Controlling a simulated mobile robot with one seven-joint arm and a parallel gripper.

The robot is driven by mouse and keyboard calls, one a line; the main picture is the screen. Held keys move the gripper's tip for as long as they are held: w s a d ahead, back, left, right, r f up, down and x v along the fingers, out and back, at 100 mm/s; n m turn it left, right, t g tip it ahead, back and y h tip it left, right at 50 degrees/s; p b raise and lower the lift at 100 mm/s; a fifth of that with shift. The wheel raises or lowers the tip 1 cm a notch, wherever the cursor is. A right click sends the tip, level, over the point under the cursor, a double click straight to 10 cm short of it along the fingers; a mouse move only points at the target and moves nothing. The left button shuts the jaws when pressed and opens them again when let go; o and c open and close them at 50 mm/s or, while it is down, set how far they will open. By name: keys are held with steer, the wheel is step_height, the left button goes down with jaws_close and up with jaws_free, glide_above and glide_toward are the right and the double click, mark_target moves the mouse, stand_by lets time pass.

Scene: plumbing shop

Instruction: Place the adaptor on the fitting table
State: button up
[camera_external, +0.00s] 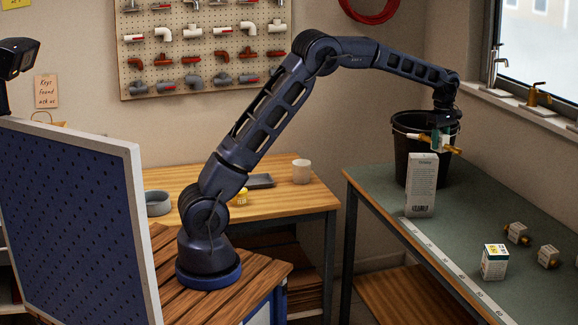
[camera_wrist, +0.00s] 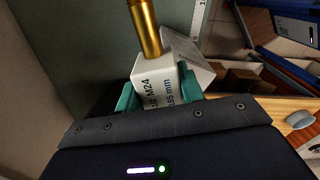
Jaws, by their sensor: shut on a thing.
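My gripper (camera_external: 440,139) is at the far right end of my arm, shut on the adaptor, a white block with brass ends (camera_external: 453,149). In the wrist view, the teal fingers of my gripper (camera_wrist: 158,94) sit on both sides of the adaptor's printed white body (camera_wrist: 155,78). Its brass stub (camera_wrist: 146,28) points up in that picture. The adaptor is above the green-topped table (camera_external: 465,205), in front of a black bucket and over a tall white carton. Which table is the fitting table is not marked.
The tall white carton (camera_external: 422,185) stands upright close below my gripper, beside the black bucket (camera_external: 403,145). A smaller labelled box (camera_external: 495,262) and two small brass-ended blocks (camera_external: 517,234) (camera_external: 548,257) are nearer the front. A ruler strip (camera_external: 445,262) runs along the table's left edge. A wooden table (camera_external: 305,197) stands behind.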

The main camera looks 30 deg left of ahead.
steer(key=s+d+m, duration=0.2)
steer(key=s+d, duration=1.3)
glide_above(462, 243)
step_height(462, 243, down, 19)
steer(key=shift+s+f, duration=0.1)
steer(key=shift+f, duration=2.9)
steer(key=shift+f, duration=0.15)
steer(key=o, duration=1.1)
